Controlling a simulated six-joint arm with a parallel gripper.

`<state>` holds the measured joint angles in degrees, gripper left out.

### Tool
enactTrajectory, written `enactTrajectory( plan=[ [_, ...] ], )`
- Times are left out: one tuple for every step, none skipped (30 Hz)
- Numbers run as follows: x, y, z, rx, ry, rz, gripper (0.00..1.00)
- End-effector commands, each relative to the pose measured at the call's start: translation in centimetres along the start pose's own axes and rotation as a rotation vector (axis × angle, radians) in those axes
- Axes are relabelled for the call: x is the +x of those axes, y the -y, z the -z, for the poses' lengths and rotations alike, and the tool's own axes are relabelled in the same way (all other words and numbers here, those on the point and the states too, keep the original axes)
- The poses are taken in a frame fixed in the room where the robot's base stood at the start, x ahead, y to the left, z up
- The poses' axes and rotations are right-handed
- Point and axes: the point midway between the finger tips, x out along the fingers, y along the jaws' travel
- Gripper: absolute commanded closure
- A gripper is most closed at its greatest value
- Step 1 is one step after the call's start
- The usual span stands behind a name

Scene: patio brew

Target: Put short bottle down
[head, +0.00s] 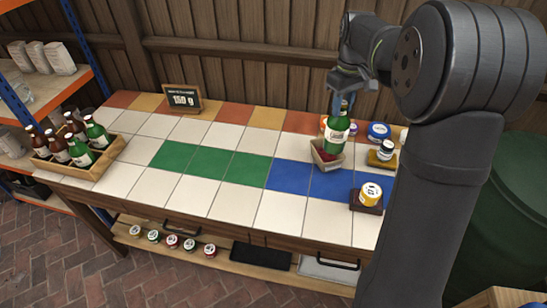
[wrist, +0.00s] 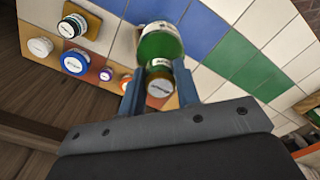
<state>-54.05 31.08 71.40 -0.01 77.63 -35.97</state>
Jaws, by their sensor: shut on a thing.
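The short bottle (head: 336,135) is green glass with a pale label and stands upright in my gripper (head: 347,88). In the wrist view my gripper (wrist: 160,85) is shut on the green bottle (wrist: 158,47) near its top, one blue finger on each side. In the head view the bottle overlaps a small light box (head: 326,160) with something dark red in it. I cannot tell whether the bottle's base touches the box or the tiles; its lower end is partly hidden in the wrist view.
A wooden crate (head: 113,147) with several brown and green bottles stands at the left of the tiled table. The green tiles (head: 210,162) are clear.

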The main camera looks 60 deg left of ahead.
Motion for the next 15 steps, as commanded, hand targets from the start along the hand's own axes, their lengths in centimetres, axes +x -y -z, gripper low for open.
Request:
enactTrajectory(
  plan=[
    [0.3, 0.0, 0.0, 0.0, -0.002, -0.001, 1.0],
    [0.5, 0.0, 0.0, 0.0, -0.002, -0.001, 1.0],
    [0.8, 0.0, 0.0, 0.0, -0.002, -0.001, 1.0],
    [1.0, 0.0, 0.0, 0.0, -0.002, -0.001, 1.0],
    [1.1, 0.0, 0.0, 0.0, -0.002, -0.001, 1.0],
    [1.8, 0.0, 0.0, 0.0, -0.001, 0.0, 1.0],
    [2.2, 0.0, 0.0, 0.0, 0.0, 0.0, 1.0],
    [2.6, 0.0, 0.0, 0.001, 0.0, 0.0, 1.0],
    [2.9, 0.0, 0.0, 0.001, -0.001, -0.001, 1.0],
    [3.1, 0.0, 0.0, 0.001, -0.002, -0.001, 1.0],
    [3.3, 0.0, 0.1, 0.001, -0.002, -0.002, 1.0],
    [3.5, 0.0, 0.1, 0.0, -0.002, -0.001, 1.0],
    [3.6, 0.1, 0.3, 0.0, -0.002, -0.001, 1.0],
    [3.8, 0.2, 0.4, -0.001, -0.002, -0.001, 1.0],
    [4.1, 0.4, 0.8, -0.002, -0.002, -0.001, 1.0]
  ],
)
